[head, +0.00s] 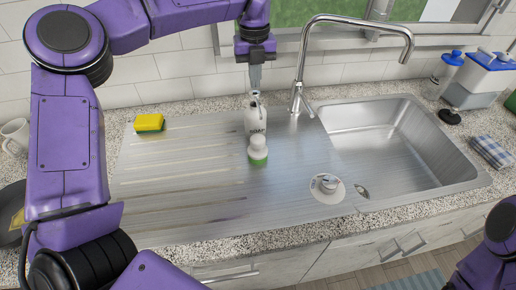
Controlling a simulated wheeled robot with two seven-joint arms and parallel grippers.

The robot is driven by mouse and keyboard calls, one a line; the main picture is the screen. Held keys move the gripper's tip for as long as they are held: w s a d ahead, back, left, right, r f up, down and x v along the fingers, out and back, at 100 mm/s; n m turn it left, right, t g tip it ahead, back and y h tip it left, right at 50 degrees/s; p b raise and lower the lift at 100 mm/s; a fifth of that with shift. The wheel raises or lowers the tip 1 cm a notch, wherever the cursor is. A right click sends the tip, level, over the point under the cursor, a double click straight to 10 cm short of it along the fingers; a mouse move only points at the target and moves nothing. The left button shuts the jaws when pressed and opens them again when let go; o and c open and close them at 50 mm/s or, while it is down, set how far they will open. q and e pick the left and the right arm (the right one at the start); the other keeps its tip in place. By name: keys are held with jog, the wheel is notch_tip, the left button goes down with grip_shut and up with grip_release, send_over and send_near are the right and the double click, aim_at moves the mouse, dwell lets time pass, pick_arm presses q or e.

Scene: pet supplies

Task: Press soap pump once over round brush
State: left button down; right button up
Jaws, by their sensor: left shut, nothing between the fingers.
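A white soap bottle (255,121) with dark lettering stands upright on the steel drainboard. Its pump head is at the top, directly beneath my left gripper (255,87). The left gripper points straight down with its fingers shut and empty. The fingertips are at or just above the pump; I cannot tell whether they touch it. The round brush (258,152), with a white knob and a green lower part, stands in front of the bottle, close to it. Part of my right arm shows at the lower right, but its gripper is out of view.
A yellow and green sponge (149,123) lies on the drainboard's left. The tall faucet (301,75) rises right of the bottle. The sink basin (385,140) is empty. A blue-topped bottle (443,75) and a checked cloth (491,151) are at the right.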

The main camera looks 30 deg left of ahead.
pick_arm(q)
notch_tip(320, 180, up, 6)
jog(key=p, duration=0.5)
dwell(0.4)
